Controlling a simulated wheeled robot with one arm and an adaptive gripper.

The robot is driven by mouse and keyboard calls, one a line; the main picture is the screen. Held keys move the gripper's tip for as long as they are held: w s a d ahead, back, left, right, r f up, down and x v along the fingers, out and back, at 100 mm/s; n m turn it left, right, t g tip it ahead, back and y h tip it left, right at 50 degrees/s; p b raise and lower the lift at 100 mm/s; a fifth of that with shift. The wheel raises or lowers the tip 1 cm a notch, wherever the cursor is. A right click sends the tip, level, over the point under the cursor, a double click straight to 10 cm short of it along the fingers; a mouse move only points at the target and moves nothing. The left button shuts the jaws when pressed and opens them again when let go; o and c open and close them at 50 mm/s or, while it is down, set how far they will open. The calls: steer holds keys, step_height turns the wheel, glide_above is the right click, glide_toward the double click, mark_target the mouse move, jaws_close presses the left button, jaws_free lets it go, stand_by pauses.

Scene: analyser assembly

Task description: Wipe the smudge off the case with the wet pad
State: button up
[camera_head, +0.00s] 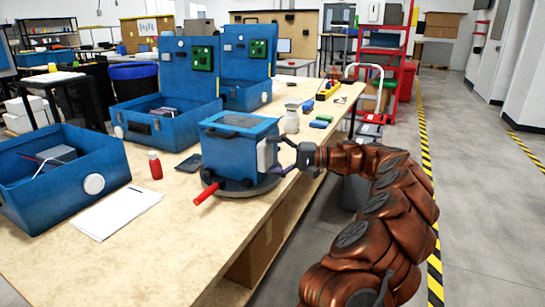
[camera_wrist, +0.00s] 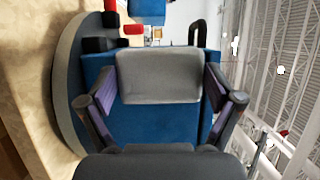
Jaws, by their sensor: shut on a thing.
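A closed blue case (camera_head: 228,150) stands upright on a round dark turntable (camera_head: 245,191) on the bench. Its blue side also fills the middle of the wrist view (camera_wrist: 150,124). My gripper (camera_head: 277,155) is at the right side of the case, its fingers pointing left. It is shut on the wet pad (camera_wrist: 158,78), a pale grey rounded block between the two fingers in the wrist view. The pad (camera_head: 264,154) shows as a pale patch against the case's right side; I cannot tell whether it touches. I see no smudge; the pad and gripper hide part of that side.
A red handle (camera_head: 206,194) sticks out at the turntable's front. A red bottle (camera_head: 155,165), a paper sheet (camera_head: 116,212) and an open blue case (camera_head: 60,195) lie to the left. A white bottle (camera_head: 291,119) stands behind.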

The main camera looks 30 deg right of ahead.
steer(key=shift+w+d+r+p, duration=0.1)
steer(key=shift+w+d+p, duration=0.4)
steer(key=shift+d+p, duration=0.4)
steer(key=shift+w+d+p, duration=0.55)
steer(key=shift+d+p, duration=0.15)
steer(key=shift+p, duration=0.3)
steer(key=shift+w+d+r+p, duration=0.1)
steer(key=shift+w+d+p, duration=0.4)
steer(key=shift+d+p, duration=0.4)
steer(key=shift+w+d+f+p, duration=0.15)
steer(key=shift+w+d+p, duration=0.1)
steer(key=shift+p, duration=0.15)
steer(key=d, duration=0.1)
steer(key=w+d+p, duration=0.1)
steer(key=d+p, duration=0.1)
steer(key=shift+w+f, duration=0.1)
steer(key=shift+w, duration=0.2)
